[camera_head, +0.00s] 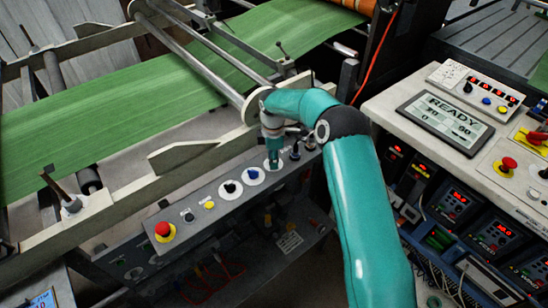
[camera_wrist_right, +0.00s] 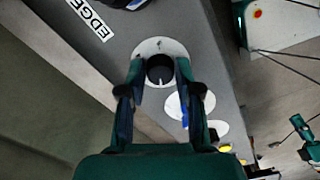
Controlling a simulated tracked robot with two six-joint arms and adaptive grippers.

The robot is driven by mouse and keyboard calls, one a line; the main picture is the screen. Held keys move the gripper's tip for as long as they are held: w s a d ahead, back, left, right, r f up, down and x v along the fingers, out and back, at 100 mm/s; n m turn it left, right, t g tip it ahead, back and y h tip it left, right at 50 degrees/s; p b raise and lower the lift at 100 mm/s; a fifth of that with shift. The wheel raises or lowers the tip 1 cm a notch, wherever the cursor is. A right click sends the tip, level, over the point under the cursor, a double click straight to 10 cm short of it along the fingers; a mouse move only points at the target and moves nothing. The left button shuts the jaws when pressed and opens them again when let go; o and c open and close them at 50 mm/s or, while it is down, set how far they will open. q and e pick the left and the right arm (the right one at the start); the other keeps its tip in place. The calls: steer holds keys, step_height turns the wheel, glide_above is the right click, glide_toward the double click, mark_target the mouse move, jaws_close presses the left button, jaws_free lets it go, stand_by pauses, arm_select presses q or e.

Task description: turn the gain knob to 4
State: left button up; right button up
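The gain knob (camera_wrist_right: 160,70), as I take it, is a dark round knob on a white dial plate (camera_wrist_right: 158,46) in the right wrist view. A short white pointer line shows on its near side. Its label and scale numbers are not legible. My right gripper (camera_wrist_right: 160,68) has one finger on each side of this knob, with no clear gap between fingers and knob. In the head view my right gripper (camera_head: 274,158) points down at the rightmost white dial of the sloped grey panel (camera_head: 220,212) and hides the knob there. My left gripper is not seen.
Two more white dials with a blue knob (camera_head: 253,172) and a black knob (camera_head: 230,188) sit left of my gripper. Beyond them are a yellow button (camera_head: 209,205) and a red stop button (camera_head: 164,230). A console with a READY display (camera_head: 445,120) stands right. Green web (camera_head: 110,105) runs behind.

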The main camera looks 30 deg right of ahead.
jaws_close()
steer(key=shift+m, duration=0.4)
steer(key=m+b, duration=0.2)
steer(key=m, duration=0.1)
steer(key=shift+w, duration=0.1)
steer(key=m+b, duration=0.2)
steer(key=m, duration=0.4)
steer(key=shift+r+m, duration=0.1)
steer(key=shift+m, duration=0.2)
steer(key=m+b, duration=0.1)
steer(key=m, duration=0.9)
steer(key=shift+m+b, duration=0.45)
steer(key=shift+m, duration=1.25)
steer(key=shift+r, duration=0.1)
